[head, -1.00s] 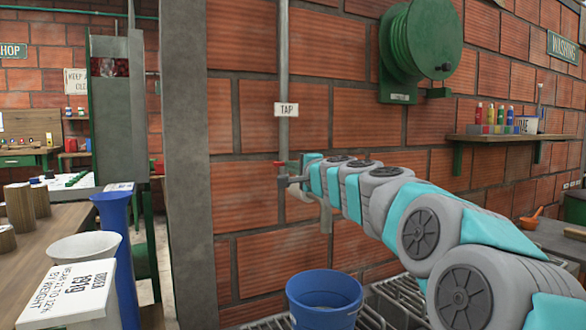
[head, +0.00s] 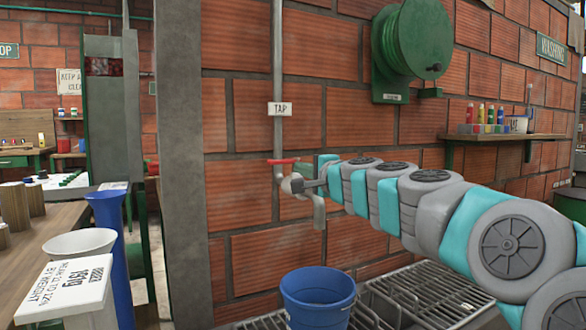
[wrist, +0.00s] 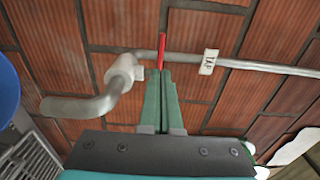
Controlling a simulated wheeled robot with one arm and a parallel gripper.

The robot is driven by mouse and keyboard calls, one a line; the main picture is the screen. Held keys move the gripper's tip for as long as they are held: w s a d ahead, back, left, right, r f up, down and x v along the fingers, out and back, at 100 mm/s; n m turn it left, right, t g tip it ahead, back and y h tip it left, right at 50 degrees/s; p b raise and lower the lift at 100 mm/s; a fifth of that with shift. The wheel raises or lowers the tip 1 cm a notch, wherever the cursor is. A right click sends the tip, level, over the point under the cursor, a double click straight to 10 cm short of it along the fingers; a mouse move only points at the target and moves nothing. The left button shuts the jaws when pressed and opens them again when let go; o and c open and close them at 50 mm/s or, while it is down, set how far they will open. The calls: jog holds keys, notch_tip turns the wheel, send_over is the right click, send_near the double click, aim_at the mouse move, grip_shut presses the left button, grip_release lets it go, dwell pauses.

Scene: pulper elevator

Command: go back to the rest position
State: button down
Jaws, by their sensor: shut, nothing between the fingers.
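My arm reaches in from the right in the head view, and my gripper (head: 300,186) is at its end, in front of the brick wall beside the tap. In the wrist view my gripper (wrist: 160,82) has its two green fingers together with nothing between them. The tap (head: 318,208) has a grey downturned spout and a red handle (head: 283,161). In the wrist view the red handle (wrist: 162,50) shows just beyond the fingertips; I cannot tell whether they touch. The tap's spout (wrist: 85,106) is to the left of the fingers there.
A blue bucket (head: 318,298) stands below the tap on a metal grating (head: 412,292). A green hose reel (head: 412,45) and a shelf with bottles (head: 505,137) are on the wall. A tall blue vessel (head: 111,240) and a white box (head: 65,292) are at the left.

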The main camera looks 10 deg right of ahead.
jog(key=s+a+f+n+g+y+p, duration=0.1)
jog(key=s+a+f+n+g+p, duration=0.1)
jog(key=s+a+f+n+g, duration=0.7)
jog(key=s+a+f+n+g+y+p, duration=0.15)
jog(key=s+a+f, duration=0.25)
jog(key=s+f, duration=0.9)
jog(key=s+d+f+n+g+h, duration=0.1)
jog(key=s+d+f+g+h, duration=0.1)
jog(key=s, duration=0.7)
jog(key=s+d+f+n+g+h+p, duration=0.1)
jog(key=s+d+f+n+g+h, duration=0.1)
jog(key=s+d+f, duration=0.4)
jog(key=s+d+f+n+g+h, duration=0.1)
jog(key=s+d+f+g+h, duration=0.2)
jog(key=s, duration=0.8)
notch_tip(320, 180, down, 4)
jog(key=shift+s+d+r+g+p, duration=0.2)
jog(key=shift+s+d+g+p, duration=0.2)
jog(key=shift+d+g, duration=0.55)
jog(key=shift+d+h, duration=0.1)
jog(key=shift+h, duration=0.15)
